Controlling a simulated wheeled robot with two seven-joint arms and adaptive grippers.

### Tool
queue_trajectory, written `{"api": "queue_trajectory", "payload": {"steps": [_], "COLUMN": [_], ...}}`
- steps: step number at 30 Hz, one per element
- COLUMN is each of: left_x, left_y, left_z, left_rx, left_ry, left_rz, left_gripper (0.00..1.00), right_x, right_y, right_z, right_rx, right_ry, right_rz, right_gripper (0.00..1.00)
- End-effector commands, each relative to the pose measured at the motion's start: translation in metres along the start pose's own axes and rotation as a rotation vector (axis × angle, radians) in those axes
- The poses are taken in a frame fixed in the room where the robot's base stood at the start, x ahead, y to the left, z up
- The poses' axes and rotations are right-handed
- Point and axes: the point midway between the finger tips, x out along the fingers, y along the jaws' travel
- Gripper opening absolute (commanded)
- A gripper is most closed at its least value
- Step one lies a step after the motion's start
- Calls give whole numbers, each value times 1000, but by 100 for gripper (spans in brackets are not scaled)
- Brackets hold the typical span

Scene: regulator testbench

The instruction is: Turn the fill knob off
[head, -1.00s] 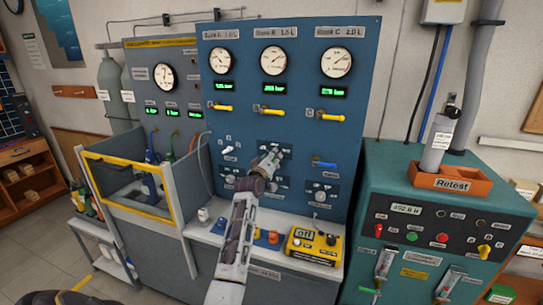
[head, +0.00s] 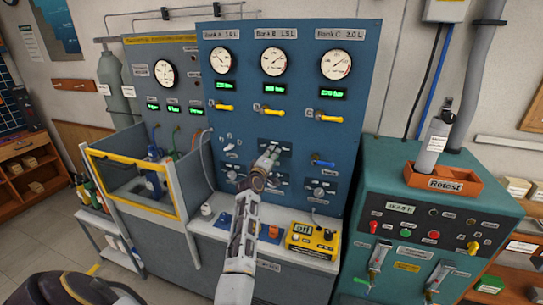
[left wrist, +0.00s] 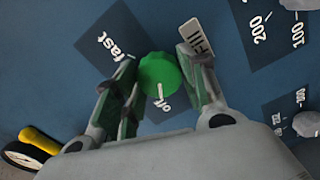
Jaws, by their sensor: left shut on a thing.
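The fill knob (left wrist: 160,74) is round and green, on the blue panel in the left wrist view. Its white mark points toward the word "off" beside it. A "fast" label (left wrist: 117,47) sits on the other side, and a "Fill" label (left wrist: 196,38) is partly covered by a finger. My left gripper (left wrist: 158,84) has one finger on each side of the knob and is shut on it. In the head view the left gripper (head: 269,160) reaches the panel's lower middle and hides the knob. My right gripper is not in view.
The blue panel (head: 290,132) carries gauges, green displays and yellow levers above my gripper. A blue lever (head: 322,161) is close on the right. A yellow device (head: 312,240) stands on the ledge below. A green cabinet (head: 420,190) stands at the right.

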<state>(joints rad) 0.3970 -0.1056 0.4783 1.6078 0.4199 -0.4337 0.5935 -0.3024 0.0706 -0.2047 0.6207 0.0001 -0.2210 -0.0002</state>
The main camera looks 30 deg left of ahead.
Motion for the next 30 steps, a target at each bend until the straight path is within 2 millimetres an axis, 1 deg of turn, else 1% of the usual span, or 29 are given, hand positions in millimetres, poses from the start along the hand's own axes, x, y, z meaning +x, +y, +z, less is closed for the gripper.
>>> {"api": "queue_trajectory", "payload": {"steps": [6, 12, 13, 17, 18, 24, 27, 30], "left_x": [0, 0, 0, 0, 0, 0, 0, -1], "left_y": [0, 0, 0, 0, 0, 0, 0, 0], "left_z": [-1, -1, -1, -1, -1, 0, 0, 0], "left_rx": [-12, -11, -11, -10, -10, -9, -9, -9], "left_ry": [2, 2, 2, 1, 1, 1, 1, 1], "left_rz": [2, 2, 2, 1, 1, 1, 1, 0], "left_gripper": [18, 18, 44, 61, 63, 63, 63, 63], "right_x": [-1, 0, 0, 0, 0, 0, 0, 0], "right_y": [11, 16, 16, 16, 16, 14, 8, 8], "right_z": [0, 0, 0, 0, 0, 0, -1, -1], "right_rx": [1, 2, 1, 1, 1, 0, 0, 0], "right_ry": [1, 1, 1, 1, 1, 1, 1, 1], "right_rz": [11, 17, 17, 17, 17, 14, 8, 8], "right_gripper": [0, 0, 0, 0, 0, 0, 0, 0]}}
